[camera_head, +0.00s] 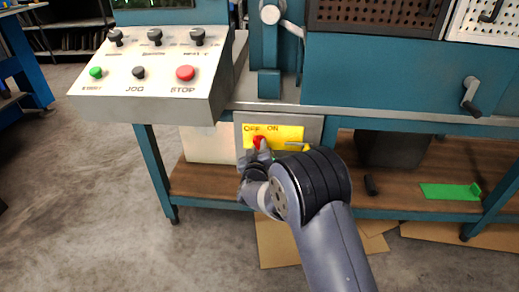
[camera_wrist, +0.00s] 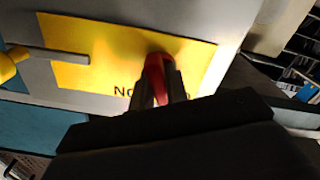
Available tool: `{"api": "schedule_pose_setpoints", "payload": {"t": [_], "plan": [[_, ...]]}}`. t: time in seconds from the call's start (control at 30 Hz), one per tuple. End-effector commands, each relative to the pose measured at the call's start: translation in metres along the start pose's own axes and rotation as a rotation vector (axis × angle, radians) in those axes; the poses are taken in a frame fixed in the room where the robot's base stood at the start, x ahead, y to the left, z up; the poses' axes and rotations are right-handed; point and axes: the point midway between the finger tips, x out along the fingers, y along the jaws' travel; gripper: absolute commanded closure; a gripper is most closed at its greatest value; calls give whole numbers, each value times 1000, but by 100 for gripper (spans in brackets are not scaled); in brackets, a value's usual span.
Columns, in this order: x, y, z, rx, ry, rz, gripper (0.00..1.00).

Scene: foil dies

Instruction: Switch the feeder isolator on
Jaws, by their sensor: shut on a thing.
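The feeder isolator is a red handle (camera_head: 259,140) on a yellow plate (camera_head: 290,131) lettered OFF and ON, on a grey box under the bench. My gripper (camera_head: 257,152) is at the plate, shut on the red handle. In the wrist view, the red handle (camera_wrist: 157,66) stands between the two dark fingers (camera_wrist: 160,88), against the yellow plate (camera_wrist: 110,50). The fingers and gripper body hide part of the handle and lettering. I cannot tell which marking the handle points to.
A grey rod lever with a yellow end (camera_head: 298,146) sticks out just right of the handle. The control panel (camera_head: 150,75) with knobs and a red STOP button overhangs at upper left. A wooden shelf (camera_head: 400,185) lies below, with a green piece (camera_head: 447,191) on it.

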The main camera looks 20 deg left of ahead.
Motion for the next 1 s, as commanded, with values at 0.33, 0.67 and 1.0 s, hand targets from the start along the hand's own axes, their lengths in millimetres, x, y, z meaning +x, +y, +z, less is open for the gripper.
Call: {"api": "schedule_pose_setpoints", "payload": {"t": [0.33, 0.67, 1.0], "plan": [[0, -1, 2, 274, 2, 0, 100], [0, -1, 1, 451, 1, -1, 100], [0, 0, 0, 505, 0, -1, 100]]}}
